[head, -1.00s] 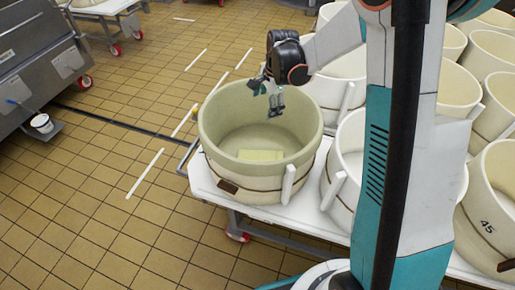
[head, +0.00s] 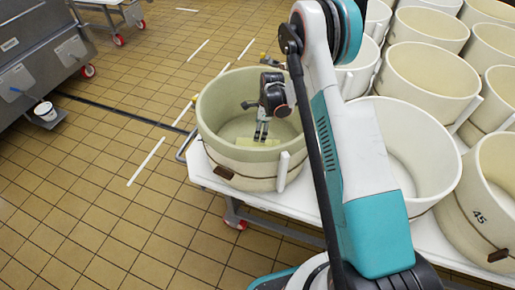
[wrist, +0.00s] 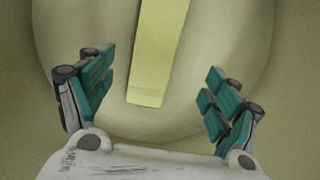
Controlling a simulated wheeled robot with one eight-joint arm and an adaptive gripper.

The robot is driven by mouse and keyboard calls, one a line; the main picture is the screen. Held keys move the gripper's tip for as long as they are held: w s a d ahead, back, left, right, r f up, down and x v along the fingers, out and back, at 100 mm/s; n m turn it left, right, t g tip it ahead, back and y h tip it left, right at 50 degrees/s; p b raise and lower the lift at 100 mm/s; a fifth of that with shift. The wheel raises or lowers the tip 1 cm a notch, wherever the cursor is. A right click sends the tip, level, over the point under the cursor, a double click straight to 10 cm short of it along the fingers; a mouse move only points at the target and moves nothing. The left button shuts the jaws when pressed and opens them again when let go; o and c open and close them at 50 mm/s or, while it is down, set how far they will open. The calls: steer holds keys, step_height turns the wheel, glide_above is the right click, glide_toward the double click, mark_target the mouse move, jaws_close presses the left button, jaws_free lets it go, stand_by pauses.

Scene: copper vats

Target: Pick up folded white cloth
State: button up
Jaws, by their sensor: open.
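The folded cloth (head: 258,142) lies on the floor of the round cream vat (head: 213,140) at the table's near left corner. It looks pale yellow and is partly hidden behind my gripper in the head view. In the wrist view the cloth (wrist: 158,52) is a long flat strip running up from the middle, with its near end between the lines of my fingers. My gripper (head: 261,138) points down inside the vat, above the cloth. In the wrist view my gripper (wrist: 158,100) has its fingers wide apart, one on each side of the cloth, with nothing between the pads.
The vat wall surrounds my gripper closely. Several more cream vats (head: 430,60) crowd the white table (head: 300,215) to the right. The tiled floor between is mostly clear.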

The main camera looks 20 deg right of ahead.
mark_target(258, 144)
steer(key=f, duration=0.2)
steer(key=f+b, duration=0.1)
steer(key=f, duration=0.1)
steer(key=shift+w+a, duration=0.1)
steer(key=shift+a, duration=0.15)
steer(key=shift+s+a+f+b, duration=0.2)
steer(key=shift+f+b, duration=0.55)
steer(key=shift+f, duration=0.55)
steer(key=shift+s+a+f+b, duration=0.15)
steer(key=shift+f+b, duration=0.55)
steer(key=shift+f, duration=0.6)
steer(key=shift+w, duration=0.1)
steer(key=shift+r, duration=0.1)
steer(key=shift+c, duration=0.6)
steer(key=c, duration=1.2)
